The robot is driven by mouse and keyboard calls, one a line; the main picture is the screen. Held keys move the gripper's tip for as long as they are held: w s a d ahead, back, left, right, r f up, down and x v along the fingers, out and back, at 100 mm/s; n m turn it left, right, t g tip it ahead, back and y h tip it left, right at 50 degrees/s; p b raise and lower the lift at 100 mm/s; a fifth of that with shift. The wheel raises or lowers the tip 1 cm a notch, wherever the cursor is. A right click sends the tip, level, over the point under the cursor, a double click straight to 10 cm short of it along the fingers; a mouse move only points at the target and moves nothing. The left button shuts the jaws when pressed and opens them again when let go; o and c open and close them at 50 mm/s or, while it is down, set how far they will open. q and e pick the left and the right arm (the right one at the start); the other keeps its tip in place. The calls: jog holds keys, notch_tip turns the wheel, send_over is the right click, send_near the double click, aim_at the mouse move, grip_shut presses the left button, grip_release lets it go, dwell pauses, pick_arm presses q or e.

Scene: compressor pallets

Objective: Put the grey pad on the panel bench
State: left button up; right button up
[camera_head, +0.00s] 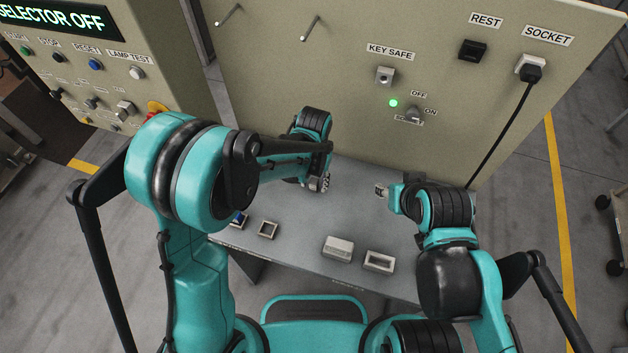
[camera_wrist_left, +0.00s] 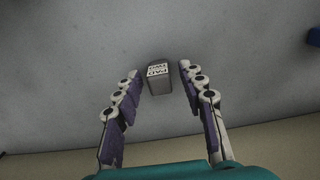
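A small dark grey block, the grey pad (camera_wrist_left: 158,77), shows in the left wrist view with a white label that seems to read PAD. It appears to rest on the grey panel bench (camera_head: 345,205). My left gripper (camera_head: 320,184) is low over the bench near the panel wall. In the wrist view its fingers (camera_wrist_left: 159,70) are open, one on each side of the pad, with a narrow gap to each side. In the head view I cannot make out the pad at the gripper. My right gripper (camera_head: 381,190) points left over the bench; its finger opening is too small to judge.
The bench middle is clear.

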aim_at(314, 181)
pick_arm(q)
jog(key=shift+r, duration=0.1)
jog(key=shift+r+p, duration=0.25)
jog(key=shift+p, duration=0.05)
notch_tip(314, 181, up, 12)
jog(key=p, duration=0.3)
jog(key=shift+f, duration=0.15)
jog(key=s+a+r+n+t, duration=0.1)
jog(key=s+a+r+t, duration=0.2)
jog(key=s+a, duration=0.3)
jog(key=s+a+r+n+t, duration=0.2)
jog(key=s+a+r+t, duration=0.2)
jog(key=a, duration=0.7)
jog(key=shift+s+a+r+n, duration=0.3)
jog(key=shift+s+a+r, duration=0.15)
jog(key=shift+s, duration=0.65)
